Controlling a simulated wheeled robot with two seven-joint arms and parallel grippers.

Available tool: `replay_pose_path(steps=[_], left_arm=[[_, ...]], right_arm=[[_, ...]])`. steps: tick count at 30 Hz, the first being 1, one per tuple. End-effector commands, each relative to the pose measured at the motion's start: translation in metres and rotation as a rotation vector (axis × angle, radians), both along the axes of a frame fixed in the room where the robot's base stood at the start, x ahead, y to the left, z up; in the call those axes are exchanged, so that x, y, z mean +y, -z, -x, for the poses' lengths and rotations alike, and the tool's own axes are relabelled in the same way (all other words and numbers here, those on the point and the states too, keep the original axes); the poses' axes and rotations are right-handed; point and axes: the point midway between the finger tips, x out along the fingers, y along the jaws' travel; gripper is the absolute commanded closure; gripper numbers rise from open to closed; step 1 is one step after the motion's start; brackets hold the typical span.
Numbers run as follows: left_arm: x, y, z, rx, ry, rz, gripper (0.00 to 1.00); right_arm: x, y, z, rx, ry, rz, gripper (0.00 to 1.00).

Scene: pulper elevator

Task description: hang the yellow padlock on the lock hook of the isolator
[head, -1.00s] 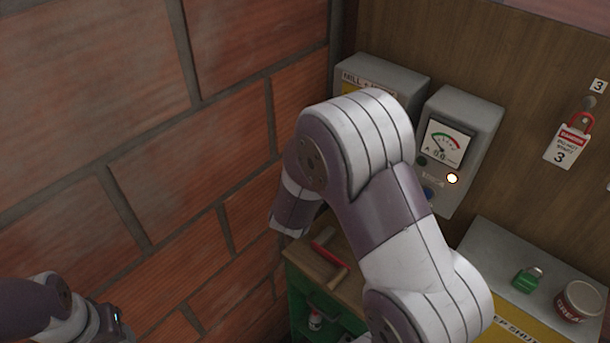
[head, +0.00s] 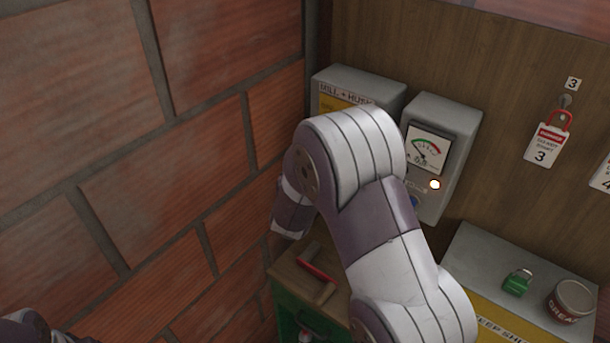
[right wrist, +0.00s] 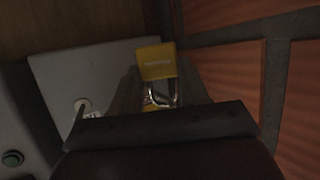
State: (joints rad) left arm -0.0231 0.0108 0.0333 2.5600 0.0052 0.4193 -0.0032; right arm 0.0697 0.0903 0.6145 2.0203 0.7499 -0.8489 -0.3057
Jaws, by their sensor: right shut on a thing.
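The yellow padlock (right wrist: 157,62) is in the right wrist view, its body away from me and its metal shackle toward me. My right gripper (right wrist: 162,88) is shut on it, with dark fingers on either side. In the head view my right arm hides that gripper and the padlock. The grey isolator box labelled MILL + HUSK (head: 362,88) is on the back board, its lower part behind my arm. A grey box face (right wrist: 55,72) with a small pale round fitting is left of the padlock; I cannot tell whether that fitting is the lock hook. My left gripper is out of view.
A grey meter box (head: 458,125) with a lit lamp stands right of the isolator. A tag with a red lock (head: 546,140) hangs farther right. A green padlock (head: 517,283) and a tin (head: 572,300) sit on a grey box. A brick wall (head: 150,180) bounds the left.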

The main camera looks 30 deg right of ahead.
Motion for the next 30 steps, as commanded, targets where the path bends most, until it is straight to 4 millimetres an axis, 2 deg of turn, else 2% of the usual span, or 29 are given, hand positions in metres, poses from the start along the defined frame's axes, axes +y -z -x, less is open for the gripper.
replay_pose_path(steps=[9,10,12,13,23,26,30], left_arm=[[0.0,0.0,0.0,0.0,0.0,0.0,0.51],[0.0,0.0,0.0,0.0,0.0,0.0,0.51],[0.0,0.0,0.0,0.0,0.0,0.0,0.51],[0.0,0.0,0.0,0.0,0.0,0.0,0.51],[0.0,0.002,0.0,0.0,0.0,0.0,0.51],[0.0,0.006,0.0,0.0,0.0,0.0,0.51],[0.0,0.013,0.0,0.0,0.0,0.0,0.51]], right_arm=[[0.0,0.0,0.0,-0.001,0.0,0.001,0.89],[0.0,0.0,0.0,-0.001,0.0,0.001,0.53],[0.0,0.0,0.0,-0.001,0.0,0.001,0.3],[0.0,0.0,0.0,-0.001,0.0,0.001,0.26],[0.003,-0.001,0.003,-0.001,-0.001,0.0,0.26],[0.012,-0.006,0.013,-0.003,-0.003,0.001,0.26],[0.032,-0.019,0.039,-0.005,-0.005,-0.001,0.26]])
